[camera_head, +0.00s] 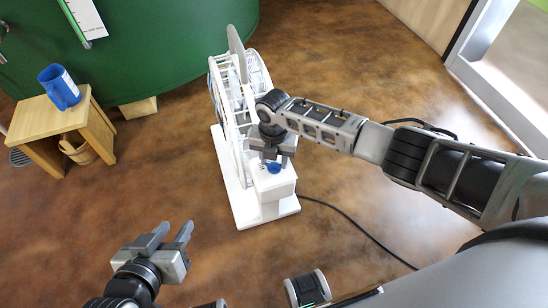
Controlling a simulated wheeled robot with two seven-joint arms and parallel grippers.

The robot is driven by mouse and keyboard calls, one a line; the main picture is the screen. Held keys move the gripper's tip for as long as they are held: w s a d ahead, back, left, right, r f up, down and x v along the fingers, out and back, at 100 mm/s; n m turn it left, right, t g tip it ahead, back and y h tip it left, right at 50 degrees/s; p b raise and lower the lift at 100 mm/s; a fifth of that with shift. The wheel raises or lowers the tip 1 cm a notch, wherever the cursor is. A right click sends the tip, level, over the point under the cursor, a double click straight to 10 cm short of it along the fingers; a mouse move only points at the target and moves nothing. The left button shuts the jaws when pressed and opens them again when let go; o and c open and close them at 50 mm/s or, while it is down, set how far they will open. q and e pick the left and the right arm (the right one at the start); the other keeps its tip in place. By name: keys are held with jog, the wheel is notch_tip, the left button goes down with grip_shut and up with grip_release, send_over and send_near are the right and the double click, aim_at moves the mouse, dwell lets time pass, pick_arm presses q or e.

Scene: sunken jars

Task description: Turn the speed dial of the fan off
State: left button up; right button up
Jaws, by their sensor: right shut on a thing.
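The fan (239,174) stands on the brown floor in the middle of the head view. It has a white base, a white cage and a white control box (271,185) at its near end. The blue speed dial (274,168) sits on top of the box. My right gripper (273,163) comes in from the right, points down at the dial and is shut on it. Its fingers hide part of the dial, so its setting cannot be read. My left gripper (178,238) is open and empty, low on the left, apart from the fan.
A dark cord (350,222) runs from the fan across the floor to the lower right. A wooden stool (62,124) with a blue mug (60,87) on it stands at left. A large green tank (140,45) stands behind. The floor left of the fan is clear.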

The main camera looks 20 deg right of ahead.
aim_at(273, 163)
dwell(0.5)
jog(key=o, duration=0.9)
pick_arm(q)
jog(key=shift+s+f, duration=0.15)
pick_arm(e)
jog(key=shift+o, duration=0.4)
jog(key=shift+r, duration=0.1)
pick_arm(q)
notch_tip(273, 163, up, 8)
jog(key=a+t+p, duration=0.1)
jog(key=p, duration=0.3)
jog(key=shift+s+a+t+y, duration=0.3)
jog(key=shift+s+a, duration=0.05)
jog(key=shift+a, duration=0.05)
pick_arm(e)
notch_tip(273, 163, up, 16)
pick_arm(q)
jog(key=shift+f, duration=0.3)
